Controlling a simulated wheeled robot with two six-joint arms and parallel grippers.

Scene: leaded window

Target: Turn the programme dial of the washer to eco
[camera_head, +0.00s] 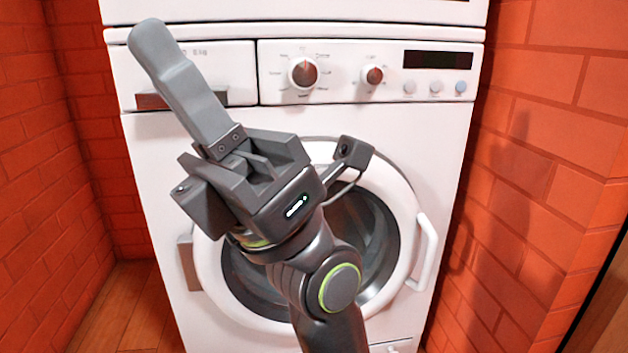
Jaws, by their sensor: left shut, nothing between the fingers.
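The white washer (150,140) stands upright in front of me, its control panel along the top. The programme dial (302,72) is a round knob with a white rim and dark face, ringed by small labels too small to read surely. A smaller knob (372,75) sits to its right. My left gripper (155,35) is shut and empty, its fingers pointing up and left, in front of the detergent drawer. It is left of the programme dial and not touching it. My left arm hides part of the round door. My right gripper is not in view.
A dark display (438,59) and several round buttons (436,87) are at the panel's right. The detergent drawer (228,70) is at the left. The door handle (424,252) sticks out. Orange brick walls (540,160) stand close on both sides.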

